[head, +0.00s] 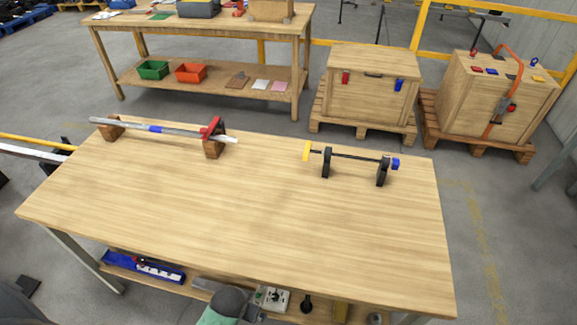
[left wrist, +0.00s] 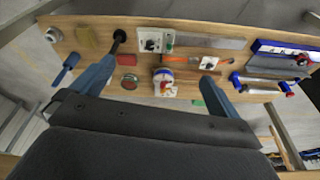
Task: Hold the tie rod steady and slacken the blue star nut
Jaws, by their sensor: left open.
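The dark tie rod (head: 352,156) lies level across two black stands, the left stand (head: 326,162) and the right stand (head: 382,170), at the back right of the wooden bench. The small blue star nut (head: 395,163) is at its right end, just outside the right stand. My right gripper is in neither view.
A grey pipe (head: 175,130) with a blue band and red part rests on wooden blocks at the bench's back left. The bench (head: 240,205) is clear in its middle and front. The shelf below holds a blue tray (head: 140,267) and several tools.

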